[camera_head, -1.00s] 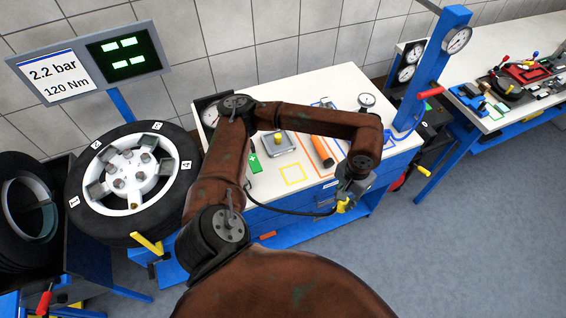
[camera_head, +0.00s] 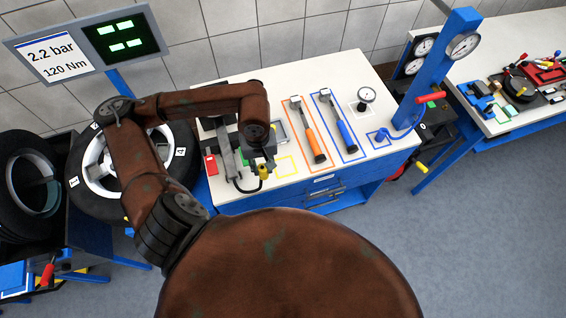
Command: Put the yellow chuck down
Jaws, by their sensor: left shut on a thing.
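The yellow chuck (camera_head: 263,172) is held low in my left gripper (camera_head: 262,162), which is shut on it. A dark hose (camera_head: 240,188) curves away from it to the left. The gripper is over the front left part of the white bench top (camera_head: 330,92), just left of an empty yellow outlined square (camera_head: 287,167). I cannot tell the chuck's exact height above the top. My right gripper is not in view.
An orange-handled tool (camera_head: 313,142) and a blue-handled tool (camera_head: 345,135) lie in outlines to the right. A blue post (camera_head: 432,75) rises at the bench's right end. A wheel (camera_head: 95,165) stands left.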

